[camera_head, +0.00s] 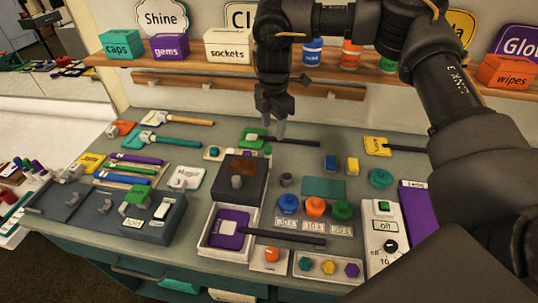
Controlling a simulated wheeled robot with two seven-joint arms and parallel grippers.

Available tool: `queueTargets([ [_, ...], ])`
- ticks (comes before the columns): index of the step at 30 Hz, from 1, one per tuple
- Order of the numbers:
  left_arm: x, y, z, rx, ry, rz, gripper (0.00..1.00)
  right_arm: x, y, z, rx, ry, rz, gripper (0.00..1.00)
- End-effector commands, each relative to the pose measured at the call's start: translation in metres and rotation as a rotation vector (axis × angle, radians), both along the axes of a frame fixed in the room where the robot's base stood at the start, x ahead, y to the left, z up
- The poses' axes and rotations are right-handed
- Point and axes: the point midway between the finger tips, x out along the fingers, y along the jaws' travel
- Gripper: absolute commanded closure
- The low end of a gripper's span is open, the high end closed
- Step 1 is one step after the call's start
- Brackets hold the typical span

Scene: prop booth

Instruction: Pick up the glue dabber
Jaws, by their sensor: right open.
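No item is clearly readable as the glue dabber. A green flat-headed tool (253,136) with a dark handle lies at the back middle of the counter. A similar yellow-headed tool (377,146) with small, unclear lettering lies to its right. A purple-headed one (230,228) lies in a white tray, its dark handle reaching out to the right. My right gripper (275,130) points down, open, close over the green tool's handle, with nothing visible between its fingers. I cannot tell whether it touches the handle. My left gripper is out of view.
A dark box (239,178) with a grey knob stands in front of the gripper. Blue, orange and green knobs (315,207) sit right of centre. The shelf (200,66) with bins and jars runs behind. My right arm covers the right side.

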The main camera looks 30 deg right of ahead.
Motion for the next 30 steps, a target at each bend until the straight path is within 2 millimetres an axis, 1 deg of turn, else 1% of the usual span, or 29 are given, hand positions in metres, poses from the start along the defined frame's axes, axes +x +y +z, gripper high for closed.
queueTargets([
  [1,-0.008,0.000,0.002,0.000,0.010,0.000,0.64,0.001,0.001,-0.011,-0.002,0.007,0.000,0.51],
  [2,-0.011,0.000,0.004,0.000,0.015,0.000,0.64,0.001,0.001,-0.015,-0.002,0.008,0.001,0.51],
  [4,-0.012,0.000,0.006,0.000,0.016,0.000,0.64,0.003,0.001,-0.025,-0.002,0.008,0.002,0.51],
  [5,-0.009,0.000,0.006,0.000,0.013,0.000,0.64,0.003,0.001,-0.029,-0.002,0.008,0.001,0.51],
  [7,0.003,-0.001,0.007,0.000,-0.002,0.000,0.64,0.003,0.001,-0.035,-0.002,0.007,0.001,0.51],
  [10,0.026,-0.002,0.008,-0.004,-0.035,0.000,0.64,0.003,0.001,-0.039,-0.001,0.006,0.000,0.51],
  [12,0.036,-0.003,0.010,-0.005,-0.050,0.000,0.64,0.004,0.002,-0.039,-0.001,0.006,0.001,0.51],
  [13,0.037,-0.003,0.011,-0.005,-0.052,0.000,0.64,0.004,0.002,-0.040,-0.001,0.006,0.001,0.51],
  [17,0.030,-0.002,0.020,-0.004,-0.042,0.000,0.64,0.006,0.004,-0.051,-0.003,0.009,0.003,0.51],
  [20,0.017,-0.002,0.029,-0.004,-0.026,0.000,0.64,0.009,0.005,-0.067,-0.003,0.009,0.003,0.51],
  [22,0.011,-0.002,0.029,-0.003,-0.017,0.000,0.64,0.009,0.005,-0.078,-0.001,0.009,0.003,0.51],
  [25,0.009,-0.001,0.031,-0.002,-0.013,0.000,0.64,0.009,0.004,-0.087,-0.002,0.006,0.002,0.51],
  [30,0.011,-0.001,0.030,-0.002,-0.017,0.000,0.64,0.009,0.004,-0.091,-0.002,0.006,0.001,0.51],
])
